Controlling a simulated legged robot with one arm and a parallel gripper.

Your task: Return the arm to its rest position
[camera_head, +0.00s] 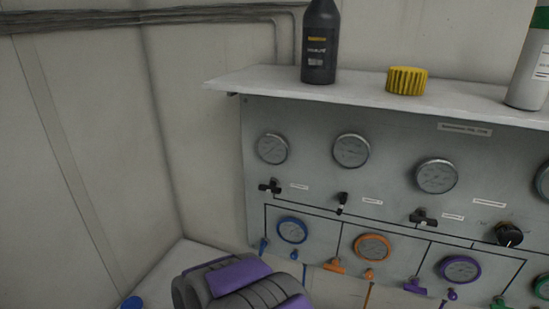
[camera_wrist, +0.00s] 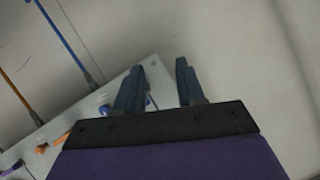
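My gripper (camera_wrist: 157,80) shows in the wrist view with its two dark fingers spread apart and nothing between them. Behind the fingers are a pale wall and a pale edge carrying small coloured fittings. The fingers touch nothing that I can see. In the head view, part of my purple and grey arm (camera_head: 240,285) is folded low at the bottom centre, in front of the panel's lower left. The gripper's fingers do not show in that view.
The air panel (camera_head: 310,130) has several gauges and valves. A shelf (camera_head: 265,80) above it holds a black bottle (camera_head: 320,45), a yellow ribbed cap (camera_head: 407,81) and a white bottle (camera_head: 530,70). A blue object (camera_head: 131,302) is at bottom left. The left wall area is clear.

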